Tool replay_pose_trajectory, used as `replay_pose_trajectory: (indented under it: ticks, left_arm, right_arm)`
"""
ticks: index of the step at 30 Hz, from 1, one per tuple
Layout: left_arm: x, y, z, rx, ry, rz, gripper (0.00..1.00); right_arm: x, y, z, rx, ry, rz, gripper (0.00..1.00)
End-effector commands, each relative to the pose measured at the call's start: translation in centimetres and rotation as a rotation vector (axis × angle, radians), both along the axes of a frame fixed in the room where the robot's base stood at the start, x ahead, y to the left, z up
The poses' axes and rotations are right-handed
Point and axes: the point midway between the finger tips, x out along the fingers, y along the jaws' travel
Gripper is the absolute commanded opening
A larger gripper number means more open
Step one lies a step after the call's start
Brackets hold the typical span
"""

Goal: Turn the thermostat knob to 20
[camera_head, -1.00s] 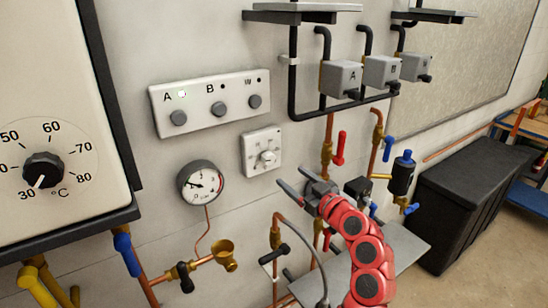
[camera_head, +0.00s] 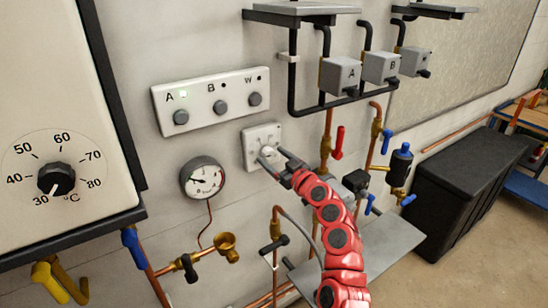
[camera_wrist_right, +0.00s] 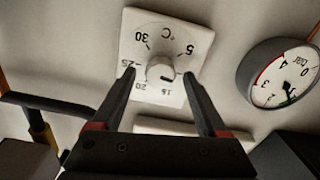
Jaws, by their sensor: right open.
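The thermostat (camera_head: 254,134) is a white square plate on the wall with a round pale knob; it also shows in the right wrist view (camera_wrist_right: 190,37). A dark mark on the knob faces the lower right, on the side of the 16; the exact setting is hard to read. My right gripper (camera_wrist_right: 158,75) is open, its fingertips on either side of the knob, with visible gaps. In the head view the gripper (camera_head: 273,159) partly covers the knob. My left gripper is not in view.
A pressure gauge (camera_head: 203,178) hangs left of the thermostat, and a button panel (camera_head: 211,101) sits above it. Pipes with a red valve handle (camera_head: 338,142) are to the right. A large dial (camera_head: 56,178) is at far left. A black box (camera_head: 470,190) stands right.

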Motion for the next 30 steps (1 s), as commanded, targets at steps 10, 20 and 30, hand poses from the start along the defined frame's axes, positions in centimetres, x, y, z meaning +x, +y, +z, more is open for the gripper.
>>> replay_pose_trajectory:
  ticks: [10,20,30]
  left_arm:
    - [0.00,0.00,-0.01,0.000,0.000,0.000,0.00]
    - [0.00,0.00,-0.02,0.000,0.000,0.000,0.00]
    - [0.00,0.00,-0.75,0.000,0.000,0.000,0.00]
  right_arm:
    - [-0.02,0.00,-0.04,0.000,0.001,0.001,0.42]
    - [-0.03,-0.01,-0.05,0.000,0.001,0.001,0.00]
    - [-0.03,0.00,-0.24,0.063,0.038,0.000,0.00]
